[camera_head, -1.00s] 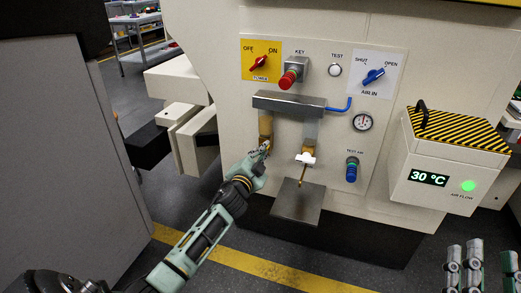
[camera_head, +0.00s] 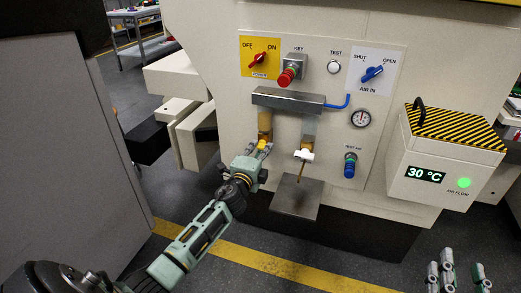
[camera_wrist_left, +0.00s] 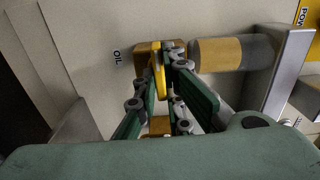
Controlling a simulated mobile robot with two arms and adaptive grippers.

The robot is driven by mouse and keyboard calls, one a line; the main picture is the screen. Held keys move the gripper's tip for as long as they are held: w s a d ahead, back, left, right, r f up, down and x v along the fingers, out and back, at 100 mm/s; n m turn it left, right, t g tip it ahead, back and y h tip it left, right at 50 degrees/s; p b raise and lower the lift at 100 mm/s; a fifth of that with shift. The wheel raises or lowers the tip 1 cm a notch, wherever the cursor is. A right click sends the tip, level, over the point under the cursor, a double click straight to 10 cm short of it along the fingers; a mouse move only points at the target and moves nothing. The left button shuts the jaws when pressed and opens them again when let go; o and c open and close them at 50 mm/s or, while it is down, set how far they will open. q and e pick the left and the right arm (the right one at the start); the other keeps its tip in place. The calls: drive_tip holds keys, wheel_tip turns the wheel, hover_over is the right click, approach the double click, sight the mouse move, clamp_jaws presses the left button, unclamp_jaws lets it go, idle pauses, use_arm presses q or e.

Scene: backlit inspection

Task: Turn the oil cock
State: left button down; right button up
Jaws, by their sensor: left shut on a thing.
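The oil cock is a brass-coloured valve (camera_head: 265,121) hanging below a grey metal block on the machine's front.
A second valve with a white handle (camera_head: 304,155) hangs just right, above a grey plate (camera_head: 297,198). The grey block (camera_head: 288,100), knobs, gauge (camera_head: 361,118) and blue fitting (camera_head: 350,165) surround it. A box (camera_head: 448,160) with a striped lid juts out at right.

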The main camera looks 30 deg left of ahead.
use_arm(q)
drive_tip(key=shift+m, duration=0.3)
drive_tip(key=c, duration=1.9)
unclamp_jaws()
drive_tip(key=shift+o, duration=0.2)
drive_tip(key=shift+s, duration=0.1)
drive_tip(key=v, duration=1.2)
drive_tip(key=shift+d, duration=0.15)
